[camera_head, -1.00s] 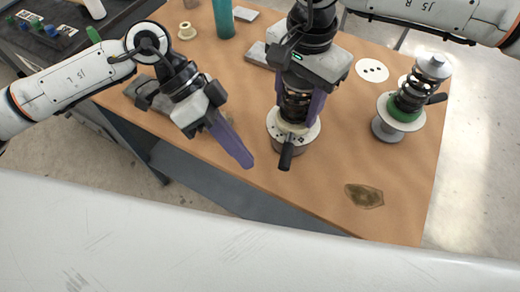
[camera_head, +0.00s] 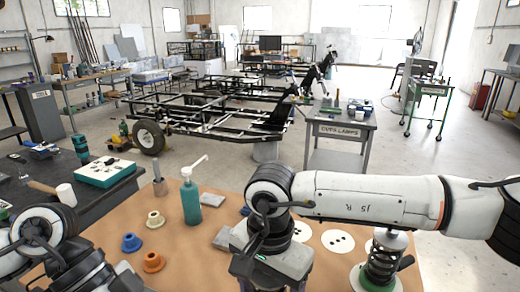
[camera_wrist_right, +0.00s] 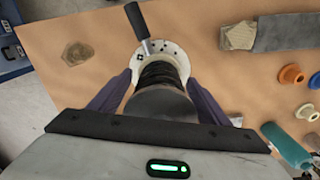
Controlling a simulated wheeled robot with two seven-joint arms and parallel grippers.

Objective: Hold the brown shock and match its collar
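In the head view my right gripper's fingers and this shock are cut off. Another shock (camera_head: 381,265) with a green seat stands at right. My left arm's fingers are below the frame edge.
White discs with differing black dots (camera_head: 338,241) lie behind the right gripper. Orange (camera_head: 154,262), blue (camera_head: 131,242) and cream (camera_head: 155,219) collars stand near a teal pump bottle (camera_head: 191,200). A flat brownish piece (camera_wrist_right: 77,55) lies on bare table.

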